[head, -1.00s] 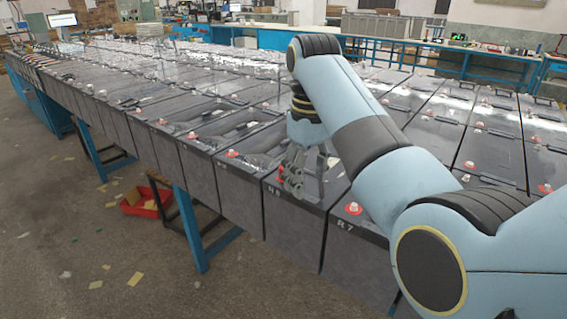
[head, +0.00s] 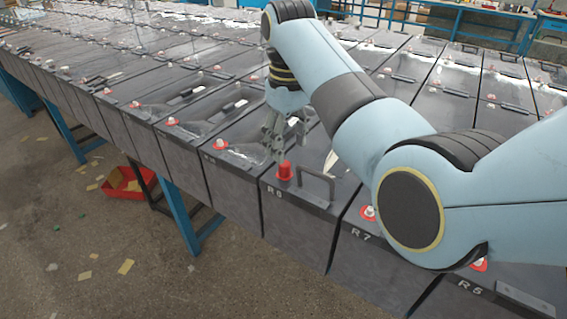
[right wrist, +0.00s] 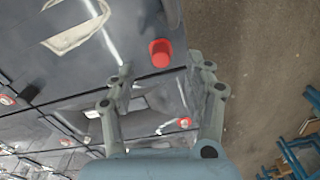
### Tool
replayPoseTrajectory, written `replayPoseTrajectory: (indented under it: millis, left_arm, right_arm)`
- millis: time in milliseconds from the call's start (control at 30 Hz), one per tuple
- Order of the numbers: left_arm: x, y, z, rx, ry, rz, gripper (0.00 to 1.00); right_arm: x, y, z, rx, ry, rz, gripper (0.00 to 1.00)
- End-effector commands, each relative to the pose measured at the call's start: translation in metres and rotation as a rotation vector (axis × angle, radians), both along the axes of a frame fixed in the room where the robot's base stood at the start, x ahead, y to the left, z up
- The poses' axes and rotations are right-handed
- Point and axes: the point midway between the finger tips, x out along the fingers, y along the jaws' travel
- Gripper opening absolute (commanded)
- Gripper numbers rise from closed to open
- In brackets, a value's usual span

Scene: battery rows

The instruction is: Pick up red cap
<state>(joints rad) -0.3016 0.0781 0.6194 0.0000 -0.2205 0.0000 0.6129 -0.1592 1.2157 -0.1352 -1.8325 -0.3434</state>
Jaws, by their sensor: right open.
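The red cap (head: 285,171) stands upright on the front edge of the dark battery marked R8 (head: 290,204). It also shows in the right wrist view (right wrist: 160,53), just beyond the fingertips and across the gap between them. My right gripper (head: 288,148) is open and empty. In the head view its fingertips appear just above and behind the cap, apart from it. In the right wrist view the fingers (right wrist: 160,68) are spread wide. My left gripper is not in view.
A black handle (head: 317,183) stands beside the cap on R8. Neighbouring batteries carry low red-ringed terminals (head: 220,144), and R7 has one too (head: 369,212). A red bin (head: 124,184) sits on the floor under the blue stand. The floor at the left is mostly open.

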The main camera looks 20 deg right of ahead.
Motion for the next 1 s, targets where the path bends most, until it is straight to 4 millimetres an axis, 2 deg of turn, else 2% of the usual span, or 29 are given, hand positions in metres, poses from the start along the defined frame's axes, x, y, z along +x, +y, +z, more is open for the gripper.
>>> replayPoseTrajectory:
  millis: [100, 167, 267, 500, 767, 1000]
  left_arm:
    - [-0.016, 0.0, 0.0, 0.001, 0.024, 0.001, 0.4]
    - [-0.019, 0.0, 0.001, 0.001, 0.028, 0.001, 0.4]
    - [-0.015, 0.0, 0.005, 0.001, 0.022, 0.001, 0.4]
    - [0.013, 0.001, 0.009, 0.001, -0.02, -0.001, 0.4]
    - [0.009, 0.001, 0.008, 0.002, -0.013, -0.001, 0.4]
    - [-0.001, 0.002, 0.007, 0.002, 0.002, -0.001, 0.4]
  right_arm:
    - [0.0, 0.0, -0.009, 0.0, 0.0, 0.0, 0.53]
    - [0.001, 0.001, -0.014, 0.0, 0.001, 0.0, 0.53]
    - [0.003, 0.002, -0.027, 0.0, 0.003, 0.001, 0.53]
    - [0.006, 0.004, -0.059, 0.0, 0.0, 0.001, 0.53]
    - [0.006, 0.004, -0.061, 0.0, -0.001, 0.0, 0.53]
    - [0.006, 0.004, -0.061, 0.0, -0.001, 0.0, 0.21]
